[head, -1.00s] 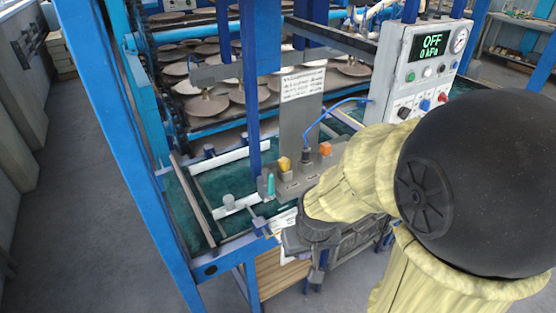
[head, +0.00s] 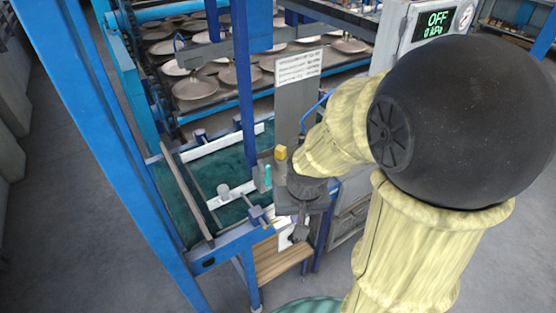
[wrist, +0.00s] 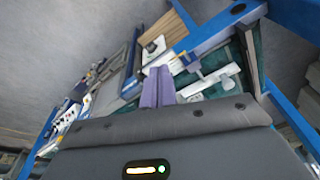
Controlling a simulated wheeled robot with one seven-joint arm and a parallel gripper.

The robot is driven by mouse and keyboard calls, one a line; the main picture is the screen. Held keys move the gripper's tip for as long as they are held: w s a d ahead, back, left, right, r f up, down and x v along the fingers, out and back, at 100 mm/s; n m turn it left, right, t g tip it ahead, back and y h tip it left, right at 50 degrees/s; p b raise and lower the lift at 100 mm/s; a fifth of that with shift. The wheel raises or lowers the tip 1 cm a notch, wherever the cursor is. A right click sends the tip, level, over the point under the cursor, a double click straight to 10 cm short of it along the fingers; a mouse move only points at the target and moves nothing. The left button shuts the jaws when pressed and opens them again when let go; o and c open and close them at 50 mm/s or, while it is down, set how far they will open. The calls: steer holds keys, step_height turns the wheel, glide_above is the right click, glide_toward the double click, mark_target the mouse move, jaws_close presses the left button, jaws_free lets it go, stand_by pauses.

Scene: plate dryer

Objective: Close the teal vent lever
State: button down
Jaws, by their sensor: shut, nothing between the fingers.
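The teal vent lever (head: 267,174) stands upright on a grey block at the front of the blue frame, beside a yellow knob (head: 281,153). My gripper (head: 299,236) hangs just right of and below the lever in the head view, apart from it. In the wrist view my gripper's two purplish fingers (wrist: 158,87) are together with nothing between them. I cannot make out the teal lever in the wrist view; the gripper body covers the lower part of that picture.
A blue post (head: 243,85) rises just behind the lever. A blue clamp (head: 259,216) sits on the frame's front rail to its left. A grey control box (head: 405,35) reads OFF, 0 kPa. A wooden shelf (head: 281,258) lies below. Plates fill racks behind. Floor at left is clear.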

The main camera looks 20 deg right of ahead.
mark_target(268, 175)
steer(key=w+d+r+m+g+y+p, duration=0.1)
steer(key=w+d+r+m+p, duration=0.2)
steer(key=w+r+m+p, duration=0.2)
steer(key=w+d+r+m+g+y+p, duration=0.1)
steer(key=w+d+r+m+p, duration=0.2)
steer(key=w+m, duration=0.7)
step_height(268, 175, up, 5)
steer(key=p, duration=0.2)
steer(key=shift+w+f+g+y+p, duration=0.2)
steer(key=shift+w+g+y+p, duration=0.1)
steer(key=shift+g+y+p, duration=0.1)
steer(key=shift+f, duration=0.15)
steer(key=a+f+p, duration=0.4)
steer(key=a+f, duration=0.2)
steer(key=f, duration=0.3)
steer(key=shift+s+a+f+p, duration=0.2)
steer(key=shift+s+p, duration=0.15)
